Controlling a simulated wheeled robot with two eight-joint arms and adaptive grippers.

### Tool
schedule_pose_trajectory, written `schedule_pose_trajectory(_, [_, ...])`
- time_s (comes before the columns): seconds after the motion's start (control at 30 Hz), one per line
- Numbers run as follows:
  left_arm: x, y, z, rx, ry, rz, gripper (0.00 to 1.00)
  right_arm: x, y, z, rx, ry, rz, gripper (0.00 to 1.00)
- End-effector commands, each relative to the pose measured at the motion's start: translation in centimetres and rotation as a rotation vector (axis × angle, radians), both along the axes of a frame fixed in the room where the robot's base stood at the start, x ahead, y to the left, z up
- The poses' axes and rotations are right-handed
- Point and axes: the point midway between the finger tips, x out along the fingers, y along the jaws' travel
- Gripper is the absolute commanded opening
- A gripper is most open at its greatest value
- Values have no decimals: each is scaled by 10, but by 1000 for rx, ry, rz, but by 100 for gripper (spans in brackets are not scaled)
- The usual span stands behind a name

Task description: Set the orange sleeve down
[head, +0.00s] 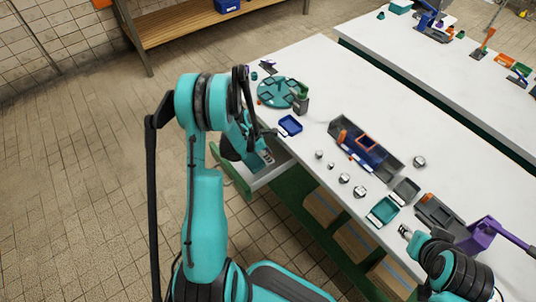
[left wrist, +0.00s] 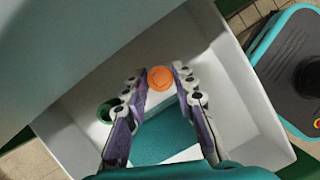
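The orange sleeve (left wrist: 161,77) shows end-on as a round disc in the left wrist view. My left gripper (left wrist: 161,75) has its two purple-sided fingers on either side of it, seeming to touch it. Sleeve and fingertips are low inside a white drawer (left wrist: 245,88); whether the sleeve rests on the floor is hidden. In the head view my left gripper (head: 262,157) reaches into the pulled-out drawer (head: 277,172), mostly behind my arm; the sleeve does not show clearly there. My right gripper (head: 406,232) is at the bench's front edge, its fingers too small to judge.
A green ring (left wrist: 107,111) lies in the drawer, left of my fingers. A teal panel (left wrist: 165,132) shows beneath the gripper. On the white bench are a teal round plate (head: 275,92), a blue tray (head: 290,125), a teal tray (head: 383,211) and several metal nuts.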

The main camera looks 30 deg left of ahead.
Motion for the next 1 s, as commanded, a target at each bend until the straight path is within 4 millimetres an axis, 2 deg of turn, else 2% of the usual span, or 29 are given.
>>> schedule_pose_trajectory(0.43, [-1,0,6,0,0,0,45,0,0,1,0,0,0,40])
schedule_pose_trajectory(0.57, [-6,6,26,-1,1,2,45,0,0,11,0,0,0,40])
schedule_pose_trajectory(0.8, [-21,21,77,0,0,2,45,0,0,33,0,0,0,40])
schedule_pose_trajectory(1.0, [-30,30,106,0,0,2,45,0,0,44,0,0,0,40])
